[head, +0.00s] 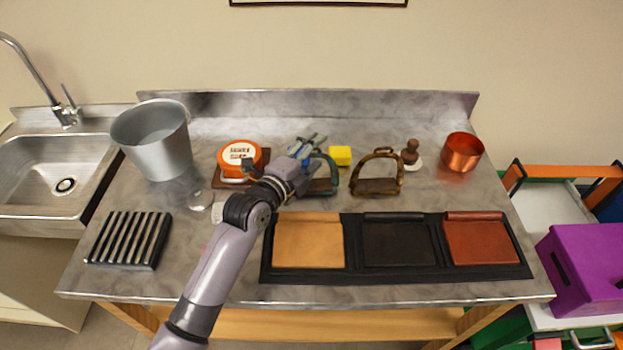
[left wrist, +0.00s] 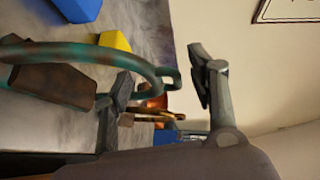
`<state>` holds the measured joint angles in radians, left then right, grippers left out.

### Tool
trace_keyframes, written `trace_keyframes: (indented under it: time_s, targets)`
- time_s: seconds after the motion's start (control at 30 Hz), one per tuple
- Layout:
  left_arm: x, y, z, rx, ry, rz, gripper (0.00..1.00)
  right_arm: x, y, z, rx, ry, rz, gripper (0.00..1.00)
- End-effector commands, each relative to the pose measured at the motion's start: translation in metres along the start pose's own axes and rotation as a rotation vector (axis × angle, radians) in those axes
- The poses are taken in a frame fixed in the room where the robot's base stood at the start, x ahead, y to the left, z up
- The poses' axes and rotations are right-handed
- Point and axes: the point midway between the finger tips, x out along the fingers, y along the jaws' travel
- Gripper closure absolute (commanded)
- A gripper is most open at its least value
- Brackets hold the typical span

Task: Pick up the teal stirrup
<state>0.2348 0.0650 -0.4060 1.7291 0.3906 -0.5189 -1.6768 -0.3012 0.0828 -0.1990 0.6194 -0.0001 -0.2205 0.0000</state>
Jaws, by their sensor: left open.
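The teal stirrup (head: 333,172) stands on the worktop in the head view, with its dark tread at the bottom. My left arm hides part of its left side. My left gripper (head: 306,168) is at the stirrup's upper left, open. In the left wrist view the stirrup's teal arch (left wrist: 140,66) runs in from the left, and its top end lies in the gap between the open fingers (left wrist: 160,88). I cannot tell whether a finger touches it. My right gripper is not in view.
A brass stirrup (head: 377,187) stands just right, with a yellow block (head: 340,155) behind. An orange tin (head: 240,155) and a metal bucket (head: 155,140) stand left. A black tray (head: 353,243) with leather panels lies in front. A copper pot (head: 462,152) stands far right.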

Motion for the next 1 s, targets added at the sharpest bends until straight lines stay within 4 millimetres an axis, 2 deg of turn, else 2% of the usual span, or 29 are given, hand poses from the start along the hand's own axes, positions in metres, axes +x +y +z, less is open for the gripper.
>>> trace_keyframes:
  time_s: [0.1, 0.87, 1.0]
  targets:
    - [-0.0002, 0.0, 0.0, 0.0, 0.0, 0.0, 0.48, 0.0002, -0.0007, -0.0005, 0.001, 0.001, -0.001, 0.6]
    - [-0.0005, 0.0014, 0.0, 0.0, 0.0, 0.003, 0.99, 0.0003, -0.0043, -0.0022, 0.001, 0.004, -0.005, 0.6]
    - [-0.0005, 0.0019, 0.0, -0.001, 0.0, 0.004, 1.0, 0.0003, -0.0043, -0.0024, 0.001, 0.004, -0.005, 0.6]
